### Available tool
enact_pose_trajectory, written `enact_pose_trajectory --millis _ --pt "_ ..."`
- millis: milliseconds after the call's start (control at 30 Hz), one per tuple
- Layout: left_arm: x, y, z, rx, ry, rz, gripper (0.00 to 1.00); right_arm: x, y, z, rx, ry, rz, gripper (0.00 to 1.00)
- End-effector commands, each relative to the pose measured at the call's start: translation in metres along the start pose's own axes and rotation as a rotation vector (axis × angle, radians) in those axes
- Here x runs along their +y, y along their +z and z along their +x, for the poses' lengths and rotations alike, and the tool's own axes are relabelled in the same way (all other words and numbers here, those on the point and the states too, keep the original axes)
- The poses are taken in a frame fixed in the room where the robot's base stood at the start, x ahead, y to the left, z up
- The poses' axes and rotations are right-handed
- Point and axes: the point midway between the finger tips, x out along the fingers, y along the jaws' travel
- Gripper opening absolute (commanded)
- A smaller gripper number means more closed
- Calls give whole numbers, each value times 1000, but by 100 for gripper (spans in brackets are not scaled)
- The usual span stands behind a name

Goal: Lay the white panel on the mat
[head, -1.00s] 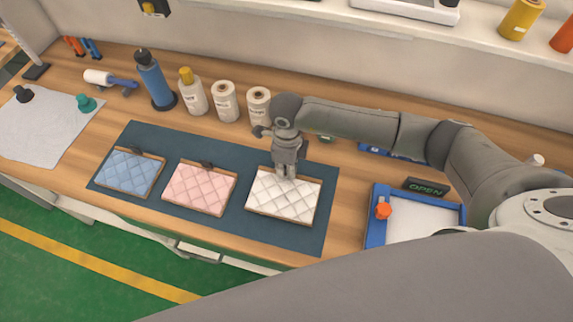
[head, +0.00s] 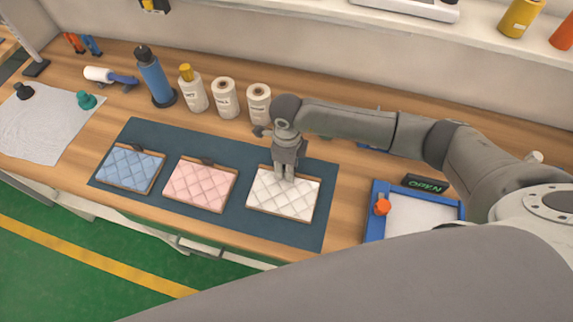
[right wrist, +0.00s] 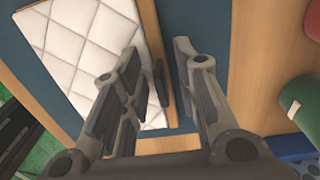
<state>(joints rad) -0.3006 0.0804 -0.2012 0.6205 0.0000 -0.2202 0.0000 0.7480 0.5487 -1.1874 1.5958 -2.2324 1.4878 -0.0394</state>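The white quilted panel (head: 284,197) has a wooden rim and lies flat on the right part of the dark blue mat (head: 232,226). It also shows in the right wrist view (right wrist: 92,50), with a small dark tab (right wrist: 160,83) on its wooden edge. My right gripper (head: 285,178) is over the panel's back edge, pointing down. In the right wrist view its two fingers (right wrist: 157,50) are apart, with the tab and edge showing between them. Whether they touch the panel cannot be told. My left gripper is not in view.
A blue panel (head: 130,168) and a pink panel (head: 201,185) lie left on the mat. Several bottles and spools, including a blue bottle (head: 154,78), stand behind it. A blue-framed tray (head: 374,213) lies right. A grey cloth (head: 42,128) lies far left.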

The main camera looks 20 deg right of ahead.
Motion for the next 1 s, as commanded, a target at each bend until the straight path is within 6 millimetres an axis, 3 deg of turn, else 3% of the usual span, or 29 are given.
enact_pose_trajectory --millis 133,267,700,1000 --pt "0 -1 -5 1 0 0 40 0 0 -6 0 0 0 28" --pt "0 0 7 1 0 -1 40 -2 1 -20 -4 -3 0 28" --pt "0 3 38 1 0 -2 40 -1 1 -108 -3 -3 -1 28" --pt "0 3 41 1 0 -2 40 0 0 -123 1 0 1 28"
